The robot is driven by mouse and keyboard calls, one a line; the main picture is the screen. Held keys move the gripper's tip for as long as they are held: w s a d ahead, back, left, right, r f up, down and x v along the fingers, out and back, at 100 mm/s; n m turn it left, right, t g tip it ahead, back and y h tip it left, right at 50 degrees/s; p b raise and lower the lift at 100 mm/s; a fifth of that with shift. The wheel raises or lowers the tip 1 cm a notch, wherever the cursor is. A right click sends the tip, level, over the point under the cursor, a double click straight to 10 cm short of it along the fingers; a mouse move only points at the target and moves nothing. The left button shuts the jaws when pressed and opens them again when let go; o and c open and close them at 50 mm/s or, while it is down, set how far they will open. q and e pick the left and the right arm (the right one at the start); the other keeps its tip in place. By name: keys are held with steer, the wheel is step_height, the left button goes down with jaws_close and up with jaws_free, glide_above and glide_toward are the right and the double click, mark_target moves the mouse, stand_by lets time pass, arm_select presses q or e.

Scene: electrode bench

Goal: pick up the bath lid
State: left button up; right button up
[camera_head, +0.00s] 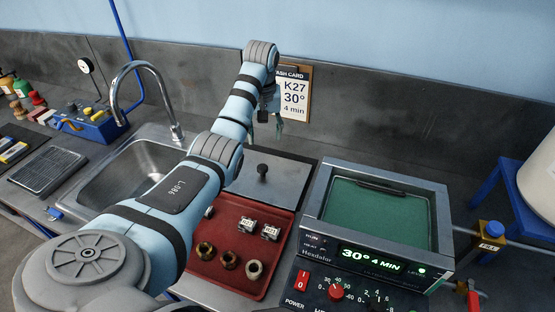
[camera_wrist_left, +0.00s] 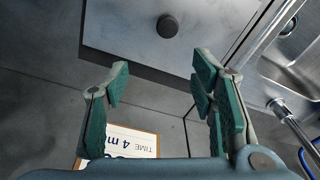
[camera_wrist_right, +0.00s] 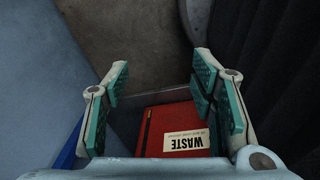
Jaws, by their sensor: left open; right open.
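The bath lid (camera_head: 285,185) is a flat grey plate with a dark round knob (camera_head: 262,170). It lies on the bench left of the bath (camera_head: 317,203) and behind the red tray, partly hidden by my left arm. The bath is uncovered and shows a green inside. My left gripper (camera_head: 265,128) is open and empty, above the bench behind the lid, near the wash card. In the left wrist view the lid (camera_wrist_left: 215,25) and its knob (camera_wrist_left: 167,26) show beyond the open fingers, apart from them. My right gripper (camera_wrist_right: 160,72) is open and empty, away from the lid.
The red tray (camera_head: 232,281) holds metal rings and small labelled parts. A wash card (camera_head: 294,98) stands against the back wall. The sink (camera_head: 142,160) and tap are at left. A red waste bin (camera_wrist_right: 165,125) shows below my right gripper.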

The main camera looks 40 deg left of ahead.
arm_select(q)
glide_above(262, 167)
steer(key=f, duration=0.7)
steer(key=shift+s+f, duration=0.35)
steer(key=shift+s, duration=0.05)
steer(key=f, duration=0.2)
steer(key=w+f+b, duration=0.1)
steer(key=f, duration=0.2)
steer(key=shift+w+d+f, duration=0.1)
steer(key=shift+w+f, duration=0.05)
steer(key=shift+f, duration=0.35)
steer(key=shift+s+r, duration=0.2)
steer(key=shift+s, duration=0.05)
steer(key=shift+s+r, duration=0.1)
steer(key=shift+c, duration=1.4)
jaws_close()
arm_select(e)
steer(key=shift+s+d+f, duration=0.1)
steer(key=shift+s+f, duration=0.45)
steer(key=shift+s, duration=0.35)
